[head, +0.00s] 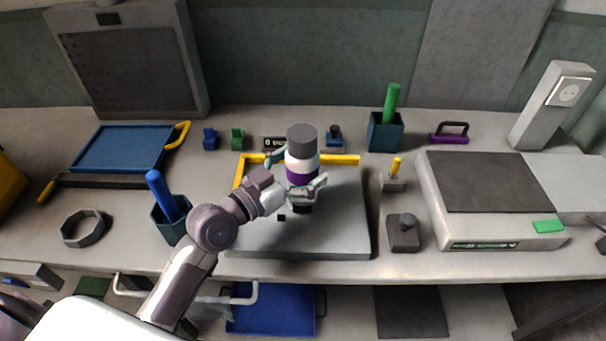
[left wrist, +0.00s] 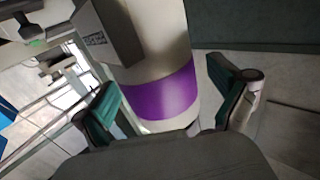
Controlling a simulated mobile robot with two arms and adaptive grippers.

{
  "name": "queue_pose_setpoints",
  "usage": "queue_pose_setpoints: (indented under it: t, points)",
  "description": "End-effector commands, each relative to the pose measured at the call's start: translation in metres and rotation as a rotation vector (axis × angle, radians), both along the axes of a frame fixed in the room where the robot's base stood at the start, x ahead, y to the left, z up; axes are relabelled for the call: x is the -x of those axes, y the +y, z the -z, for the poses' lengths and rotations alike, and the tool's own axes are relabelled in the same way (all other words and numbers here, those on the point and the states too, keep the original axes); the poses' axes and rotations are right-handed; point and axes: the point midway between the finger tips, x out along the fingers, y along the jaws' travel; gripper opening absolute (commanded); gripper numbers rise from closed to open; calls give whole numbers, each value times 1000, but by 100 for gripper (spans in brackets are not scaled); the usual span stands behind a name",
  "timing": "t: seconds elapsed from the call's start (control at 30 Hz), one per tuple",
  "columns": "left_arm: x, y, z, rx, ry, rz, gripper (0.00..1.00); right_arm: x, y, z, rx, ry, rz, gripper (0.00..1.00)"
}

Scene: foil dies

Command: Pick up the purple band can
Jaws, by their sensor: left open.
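The purple band can (head: 302,165) is a white cylinder with a dark grey top and a purple band low on its side. It stands upright over the grey plate with yellow edge bars in the head view. My left gripper (head: 296,176) is at the can's lower part, with a finger on either side of it. In the left wrist view the purple band (left wrist: 162,95) fills the middle, and my left gripper (left wrist: 172,108) is open around the can. Gaps show between the fingers and the can. The can's base is partly hidden by the gripper. My right gripper is not in view.
The grey plate (head: 345,225) lies under the arm. A blue tray (head: 118,148) and a teal cup with a blue rod (head: 170,225) are at left. A teal cup with a green rod (head: 385,132), a small grey block (head: 403,235) and a flat grey machine (head: 490,232) are at right.

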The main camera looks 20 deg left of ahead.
Motion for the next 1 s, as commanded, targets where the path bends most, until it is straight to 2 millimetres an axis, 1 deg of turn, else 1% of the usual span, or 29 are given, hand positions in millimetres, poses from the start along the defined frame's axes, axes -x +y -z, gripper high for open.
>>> queue_pose_setpoints:
  t: [0.2,0.23,0.47,0.5,0.57,0.6,0.67,0.7,0.77,0.8,1.0]
  points:
    - [-1,-1,1,-1,0,0,97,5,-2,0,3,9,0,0]
    - [-1,-1,1,-1,0,0,95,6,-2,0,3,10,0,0]
    - [-1,0,1,0,0,0,57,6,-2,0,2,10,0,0]
    - [-1,0,1,0,0,0,50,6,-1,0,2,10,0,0]
    - [-1,0,0,0,0,0,40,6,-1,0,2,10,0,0]
    - [-1,0,1,0,0,0,34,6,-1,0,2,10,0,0]
    - [-1,0,1,0,0,0,24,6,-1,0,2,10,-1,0]
    - [-1,0,1,0,0,0,17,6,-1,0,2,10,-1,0]
    - [-1,0,0,0,0,0,7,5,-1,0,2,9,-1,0]
    - [-1,0,0,0,0,0,0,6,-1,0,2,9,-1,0]
    - [-1,0,-1,1,-4,-1,0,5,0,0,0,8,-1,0]
